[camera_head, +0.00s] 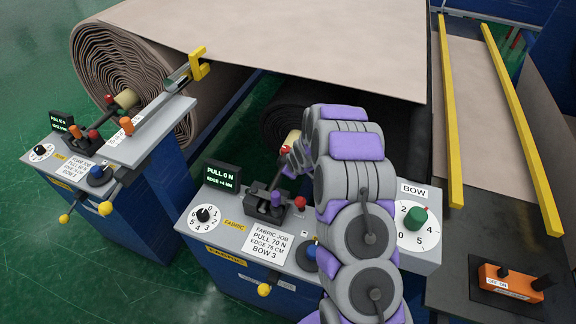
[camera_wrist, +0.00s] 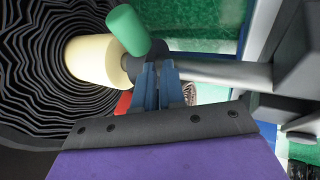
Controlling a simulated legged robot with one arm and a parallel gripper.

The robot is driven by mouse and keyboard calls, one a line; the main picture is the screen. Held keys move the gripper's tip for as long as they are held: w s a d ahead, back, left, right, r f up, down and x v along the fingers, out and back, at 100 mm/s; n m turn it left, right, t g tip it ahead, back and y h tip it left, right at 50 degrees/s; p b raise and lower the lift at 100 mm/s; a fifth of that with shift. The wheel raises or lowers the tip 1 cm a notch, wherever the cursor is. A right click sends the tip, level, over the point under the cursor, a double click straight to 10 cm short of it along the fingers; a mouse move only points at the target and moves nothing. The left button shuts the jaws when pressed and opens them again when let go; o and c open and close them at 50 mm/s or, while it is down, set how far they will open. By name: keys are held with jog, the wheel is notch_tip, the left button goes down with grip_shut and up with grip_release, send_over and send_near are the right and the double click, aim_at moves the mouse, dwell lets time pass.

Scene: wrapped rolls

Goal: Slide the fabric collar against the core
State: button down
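In the wrist view a pale yellow core (camera_wrist: 95,60) sticks out of a dark wound roll (camera_wrist: 45,75). A dark collar (camera_wrist: 131,66) with a green handle (camera_wrist: 126,28) sits on a grey shaft (camera_wrist: 215,73), close to the core's end; I cannot tell whether they touch. My gripper (camera_wrist: 160,66) has its two blue fingers close together, with the tips by the collar and the handle's lower end. Whether they grip anything is unclear. In the head view the core (camera_head: 292,139) shows beside my gripper (camera_head: 286,160); my arm hides much of this area.
The fabric console (camera_head: 205,238) has a display (camera_head: 221,175) reading PULL 0 N, levers (camera_head: 264,206), dials and a job card (camera_head: 268,242). A second console and a larger beige roll (camera_head: 118,62) stand at left. Yellow rails (camera_head: 525,130) and an orange box (camera_head: 510,283) are at right.

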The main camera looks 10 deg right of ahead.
jog(key=w+d+p, duration=0.2)
jog(key=shift+w+d, duration=0.2)
jog(key=shift+d, duration=0.15)
jog(key=shift+w+a+r+p, duration=0.1)
jog(key=shift+w+a+p, duration=0.1)
jog(key=shift+p, duration=0.35)
jog(key=shift+a, duration=0.3)
jog(key=shift+d, duration=0.35)
